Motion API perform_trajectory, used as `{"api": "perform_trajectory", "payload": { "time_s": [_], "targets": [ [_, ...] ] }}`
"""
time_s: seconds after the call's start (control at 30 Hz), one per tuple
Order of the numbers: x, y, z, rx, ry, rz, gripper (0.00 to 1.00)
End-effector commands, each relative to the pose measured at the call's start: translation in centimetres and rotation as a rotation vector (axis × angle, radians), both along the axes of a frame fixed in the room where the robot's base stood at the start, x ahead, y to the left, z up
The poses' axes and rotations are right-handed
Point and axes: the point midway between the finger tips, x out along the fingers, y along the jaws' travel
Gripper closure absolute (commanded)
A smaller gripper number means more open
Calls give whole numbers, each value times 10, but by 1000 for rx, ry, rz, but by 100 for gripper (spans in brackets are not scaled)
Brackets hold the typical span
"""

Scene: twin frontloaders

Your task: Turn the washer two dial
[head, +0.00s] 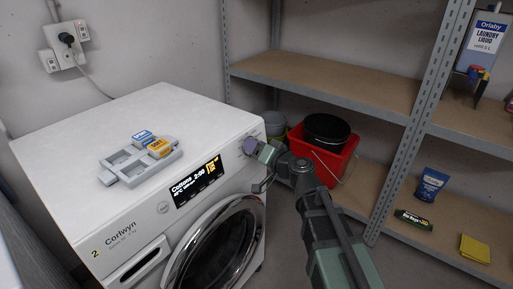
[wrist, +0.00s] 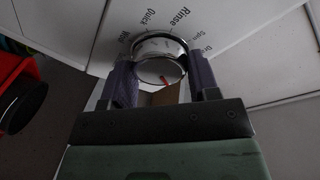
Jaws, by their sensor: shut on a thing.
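The washer marked 2 (head: 110,238) stands at the left in the head view, with a lit display (head: 198,180) and a round door (head: 225,250). Its dial (wrist: 158,58) is a round silver knob with a red mark, seen in the wrist view. Labels such as Quick, Rinse and Spin surround it. My gripper (wrist: 160,82) is shut on the dial, with one dark finger on each side. In the head view my gripper (head: 258,150) reaches the upper right of the washer front and mostly hides the dial.
A grey tray with blue and yellow pieces (head: 140,160) lies on the washer top. A red bucket (head: 325,160) holding a black pot stands behind my arm. A metal shelf unit (head: 330,92) fills the right side, with a laundry liquid can (head: 484,42).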

Motion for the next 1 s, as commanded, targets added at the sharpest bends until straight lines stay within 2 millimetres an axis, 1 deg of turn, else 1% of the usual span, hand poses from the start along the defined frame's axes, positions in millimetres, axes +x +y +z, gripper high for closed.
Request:
{"api": "perform_trajectory", "payload": {
  "time_s": [0.2, 0.57, 0.6, 0.73, 1.0],
  "targets": [
    [0, 0, 0, 22, 31, -7, 68],
    [0, 0, 0, 23, 33, -8, 68],
    [0, 0, 0, 23, 33, -8, 39],
    [0, 0, 0, 23, 33, -8, 19],
    [-1, -1, 0, 23, 33, -8, 19]
  ]
}}
